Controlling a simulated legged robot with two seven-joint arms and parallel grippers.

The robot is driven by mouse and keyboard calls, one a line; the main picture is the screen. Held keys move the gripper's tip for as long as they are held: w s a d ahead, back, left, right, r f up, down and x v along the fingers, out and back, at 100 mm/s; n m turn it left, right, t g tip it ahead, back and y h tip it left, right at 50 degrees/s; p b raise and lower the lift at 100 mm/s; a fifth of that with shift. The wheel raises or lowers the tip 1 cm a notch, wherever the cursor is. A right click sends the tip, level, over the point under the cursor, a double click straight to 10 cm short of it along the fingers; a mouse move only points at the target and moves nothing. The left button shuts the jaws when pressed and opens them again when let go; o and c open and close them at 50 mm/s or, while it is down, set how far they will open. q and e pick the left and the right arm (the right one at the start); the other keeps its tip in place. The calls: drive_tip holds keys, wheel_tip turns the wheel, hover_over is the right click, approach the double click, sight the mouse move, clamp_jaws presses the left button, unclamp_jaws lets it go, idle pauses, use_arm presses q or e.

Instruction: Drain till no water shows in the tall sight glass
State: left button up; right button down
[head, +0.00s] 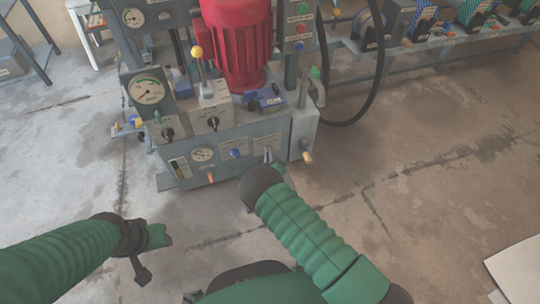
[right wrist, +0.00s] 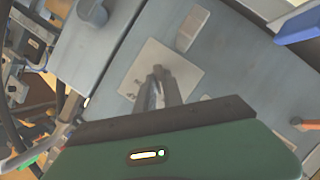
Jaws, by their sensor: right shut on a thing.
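The press's grey tank unit (head: 225,140) stands ahead of me. A small upright sight glass (head: 180,167) shows at the left of its front face; its water level is too small to tell. My right gripper (head: 268,155) is at the right part of the front face. In the right wrist view its fingers (right wrist: 162,84) are shut on a small grey fitting in front of a pale plate (right wrist: 185,78); the fingers hide most of this fitting. My left gripper (head: 150,255) is low at the left, away from the unit, its jaw gap unclear.
A round gauge (head: 147,91), a red motor (head: 236,45) and a black hose (head: 372,95) are above.

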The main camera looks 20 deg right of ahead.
drive_tip(key=shift+s+a+f, duration=0.1)
drive_tip(key=shift+f, duration=0.1)
drive_tip(key=c, duration=1.5)
unclamp_jaws()
drive_tip(key=shift+r, duration=0.1)
drive_tip(key=shift+o, duration=0.2)
